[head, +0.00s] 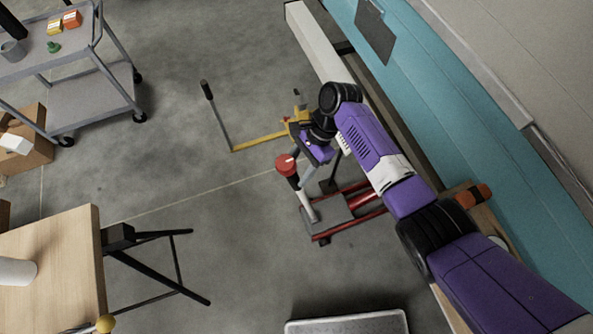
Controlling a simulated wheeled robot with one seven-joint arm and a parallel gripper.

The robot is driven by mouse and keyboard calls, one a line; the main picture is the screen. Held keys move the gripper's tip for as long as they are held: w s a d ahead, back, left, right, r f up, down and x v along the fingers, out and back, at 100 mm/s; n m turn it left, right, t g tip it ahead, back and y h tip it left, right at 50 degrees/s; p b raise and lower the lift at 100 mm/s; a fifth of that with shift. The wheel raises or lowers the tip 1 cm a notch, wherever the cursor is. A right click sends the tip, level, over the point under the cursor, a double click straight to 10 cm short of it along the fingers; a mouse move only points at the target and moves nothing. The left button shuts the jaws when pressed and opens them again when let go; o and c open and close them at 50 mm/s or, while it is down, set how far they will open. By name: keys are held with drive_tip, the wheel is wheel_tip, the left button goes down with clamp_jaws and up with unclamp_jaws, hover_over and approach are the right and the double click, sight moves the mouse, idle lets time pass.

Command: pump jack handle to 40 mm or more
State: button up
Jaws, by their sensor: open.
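A low floor jack with a red frame (357,205) and a grey plate stands on the concrete floor, partly hidden under my arm. Its handle (303,197) leans up from the plate, pale at the bottom and black higher up, with a round red top (285,165). My gripper (301,157) points down just to the right of the red top. It is open and looks empty. My purple wrist hides much of the fingers, so I cannot tell whether they touch the handle.
A yellow bar (260,140) with an upright, black-gripped lever (212,105) lies beyond the jack. A teal camper wall (440,90) runs along the right. A wooden table (60,255) stands lower left, a grey cart (75,75) upper left. Floor between them is open.

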drive_tip(key=v, duration=0.6)
drive_tip(key=shift+d, duration=0.2)
drive_tip(key=shift+w, duration=0.1)
drive_tip(key=shift+h, duration=0.4)
drive_tip(key=shift+a+b+x, duration=0.2)
drive_tip(key=shift+b+x, duration=1)
drive_tip(key=shift+x, duration=0.9)
drive_tip(key=shift+a+b+x, duration=0.15)
drive_tip(key=shift+b+x, duration=1)
drive_tip(key=shift+x, duration=0.9)
drive_tip(key=shift+w, duration=0.15)
clamp_jaws()
drive_tip(key=shift+r, duration=0.1)
